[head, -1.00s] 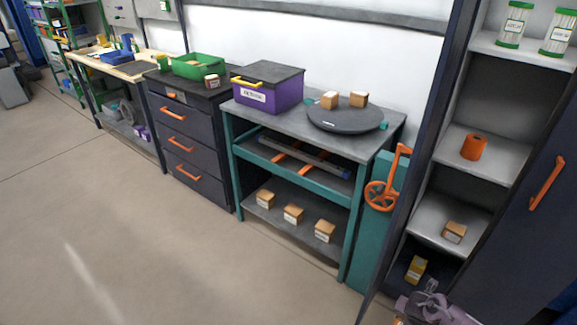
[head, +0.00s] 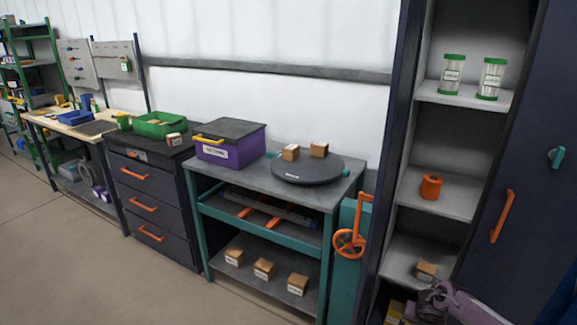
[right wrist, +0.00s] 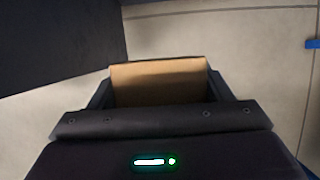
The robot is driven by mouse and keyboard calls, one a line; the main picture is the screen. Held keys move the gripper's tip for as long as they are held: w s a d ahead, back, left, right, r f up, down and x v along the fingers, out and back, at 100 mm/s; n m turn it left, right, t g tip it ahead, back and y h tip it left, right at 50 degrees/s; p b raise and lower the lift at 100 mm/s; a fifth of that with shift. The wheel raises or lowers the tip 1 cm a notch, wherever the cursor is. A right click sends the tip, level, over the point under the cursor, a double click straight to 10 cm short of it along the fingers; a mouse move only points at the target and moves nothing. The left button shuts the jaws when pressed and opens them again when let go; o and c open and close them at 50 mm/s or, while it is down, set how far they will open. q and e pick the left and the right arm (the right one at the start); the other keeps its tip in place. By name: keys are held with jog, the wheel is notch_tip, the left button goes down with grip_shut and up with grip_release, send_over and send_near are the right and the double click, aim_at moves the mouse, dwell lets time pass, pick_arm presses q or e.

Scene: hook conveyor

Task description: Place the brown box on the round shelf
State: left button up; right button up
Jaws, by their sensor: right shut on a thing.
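The round shelf (head: 307,170) is a dark grey disc on top of the teal-framed table. Two small brown boxes (head: 319,150) (head: 291,153) stand at its back edge. My right gripper (head: 432,296) shows at the bottom right of the head view, in front of the cabinet. In the right wrist view it is shut on a brown box (right wrist: 160,83), which fills the space between the fingers. My left gripper is not in view.
A purple bin (head: 229,147) with a dark lid stands left of the disc. Several brown boxes sit on the table's bottom shelf (head: 245,280). An orange handwheel (head: 349,243) is between table and cabinet (head: 392,150). The disc's front half is bare.

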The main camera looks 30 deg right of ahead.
jog(key=w+a+r+m, duration=0.1)
jog(key=w+a+r, duration=0.2)
jog(key=w+a, duration=0.45)
jog(key=w+a+r+m+g, duration=0.15)
jog(key=w+a, duration=0.25)
jog(key=a, duration=0.7)
jog(key=w+a+r+m, duration=0.2)
jog(key=w+a+r, duration=0.3)
jog(key=a, duration=0.4)
jog(key=a+r+m+g, duration=0.2)
jog(key=a+r+m, duration=0.4)
jog(key=a, duration=0.7)
jog(key=s+d+r+m+g+y, duration=0.3)
jog(key=s+r+m+y, duration=0.2)
jog(key=s+r+m, duration=1.1)
jog(key=s+a+f+n+h, duration=0.1)
jog(key=s+a+n, duration=0.1)
jog(key=a, duration=0.4)
jog(key=shift+f, duration=0.3)
jog(key=shift+s+a+g, duration=0.1)
jog(key=shift+g, duration=0.15)
